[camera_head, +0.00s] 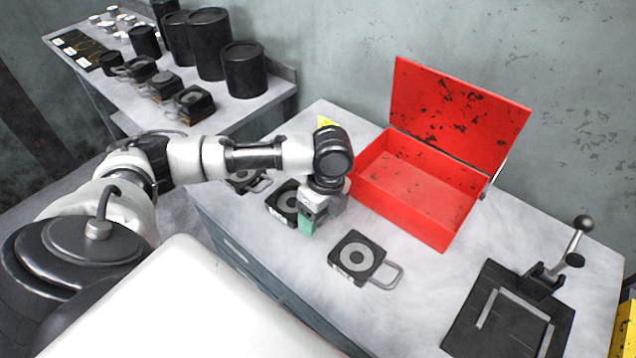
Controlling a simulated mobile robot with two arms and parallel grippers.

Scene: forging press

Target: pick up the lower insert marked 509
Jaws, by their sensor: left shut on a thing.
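Several dark square inserts with a grey ring on top and a loop handle lie on the light worktop. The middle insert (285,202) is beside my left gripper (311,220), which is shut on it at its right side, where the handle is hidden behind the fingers. Another insert (357,257) lies nearer, flat, its handle pointing right and pale marks on its front edge. A third insert (243,181) is partly hidden behind my left arm. The number marks are too small to read, so I cannot tell which is 509. My right gripper is out of view.
An open red metal box (420,190) stands behind the gripper, lid up. A black plate fixture with a lever (510,310) is at the right. A side bench (240,115) at the back left holds black cylinders (244,70) and more handled blocks (193,104).

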